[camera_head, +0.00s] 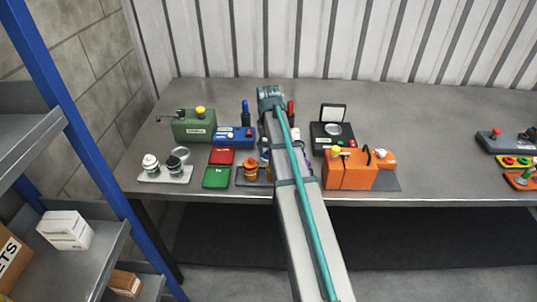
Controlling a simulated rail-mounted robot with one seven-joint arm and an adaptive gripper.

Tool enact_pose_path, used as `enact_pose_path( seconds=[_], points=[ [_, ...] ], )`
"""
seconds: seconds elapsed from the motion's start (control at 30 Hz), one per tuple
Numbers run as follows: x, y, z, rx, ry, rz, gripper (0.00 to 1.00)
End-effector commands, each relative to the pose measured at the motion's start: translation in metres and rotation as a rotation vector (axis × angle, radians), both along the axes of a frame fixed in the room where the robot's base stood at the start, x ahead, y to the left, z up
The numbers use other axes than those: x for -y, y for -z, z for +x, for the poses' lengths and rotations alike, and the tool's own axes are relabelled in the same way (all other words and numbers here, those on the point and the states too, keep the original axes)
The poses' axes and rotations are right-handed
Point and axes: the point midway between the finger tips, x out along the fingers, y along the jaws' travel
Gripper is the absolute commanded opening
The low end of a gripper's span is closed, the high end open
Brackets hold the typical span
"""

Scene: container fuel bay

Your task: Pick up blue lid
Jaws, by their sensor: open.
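No separate blue lid can be made out for sure. A blue box-like object (234,135) with small pale parts on top lies on the grey bench, left of my arm. A blue upright piece (245,111) stands just behind it. My arm runs from the bottom of the picture up over the middle of the bench and covers part of the objects there. My gripper's fingers do not show. Small white and purple parts peek out beside the arm, too hidden to name.
The bench (440,125) holds red (221,157) and green (217,177) flat pieces, a green canister (194,124), an orange unit (350,170) and a black scale-like box (331,130). A blue-framed shelf (85,150) stands at left.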

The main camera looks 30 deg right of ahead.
Motion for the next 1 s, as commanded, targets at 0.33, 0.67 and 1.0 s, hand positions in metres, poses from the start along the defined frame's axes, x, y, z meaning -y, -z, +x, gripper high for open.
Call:
enact_pose_path(
  seconds=[0.33, 0.67, 1.0],
  points=[
    [0.0, 0.0, 0.0, 0.0, 0.0, 0.0, 0.02],
    [0.0, -0.001, 0.0, 0.0, 0.0, 0.0, 0.01],
    [0.0, -0.017, 0.001, 0.001, 0.0, 0.0, 0.01]
  ],
)
